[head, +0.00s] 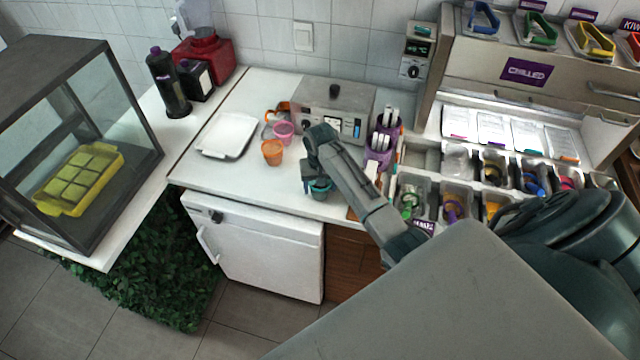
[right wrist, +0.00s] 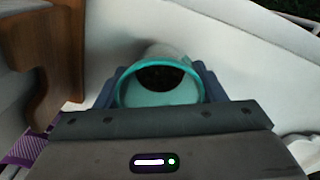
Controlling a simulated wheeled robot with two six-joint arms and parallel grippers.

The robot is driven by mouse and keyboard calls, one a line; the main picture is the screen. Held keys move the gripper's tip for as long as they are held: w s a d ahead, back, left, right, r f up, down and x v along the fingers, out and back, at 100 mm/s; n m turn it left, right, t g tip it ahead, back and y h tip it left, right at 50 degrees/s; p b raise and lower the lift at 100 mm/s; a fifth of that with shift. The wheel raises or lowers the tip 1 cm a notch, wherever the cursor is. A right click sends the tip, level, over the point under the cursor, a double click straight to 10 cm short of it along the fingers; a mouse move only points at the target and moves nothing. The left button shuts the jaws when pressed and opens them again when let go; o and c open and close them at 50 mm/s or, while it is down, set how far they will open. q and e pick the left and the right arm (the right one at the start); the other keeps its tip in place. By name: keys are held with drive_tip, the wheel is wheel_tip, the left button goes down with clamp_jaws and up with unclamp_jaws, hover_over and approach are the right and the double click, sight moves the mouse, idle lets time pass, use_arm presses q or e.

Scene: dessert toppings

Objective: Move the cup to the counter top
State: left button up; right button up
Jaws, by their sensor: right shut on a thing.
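A teal cup (head: 320,190) is at the front edge of the white counter top (head: 225,178). My right gripper (head: 314,180) is shut on it from above. In the right wrist view the cup (right wrist: 160,92) sits between the fingers, its round teal rim facing the camera and its inside dark. I cannot tell whether the cup's base touches the counter. My left gripper is not in view.
An orange cup (head: 272,154) and a pink cup (head: 284,134) stand to the left, near a white tray (head: 227,136). A metal machine (head: 333,105) stands behind. A purple holder (head: 379,155) and topping bins (head: 412,193) are to the right. The counter's front left is clear.

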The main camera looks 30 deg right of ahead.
drive_tip(key=shift+f, duration=0.55)
idle(0.5)
drive_tip(key=o, duration=1.3)
drive_tip(key=shift+r, duration=0.1)
wheel_tip(320, 180, up, 8)
idle(1.0)
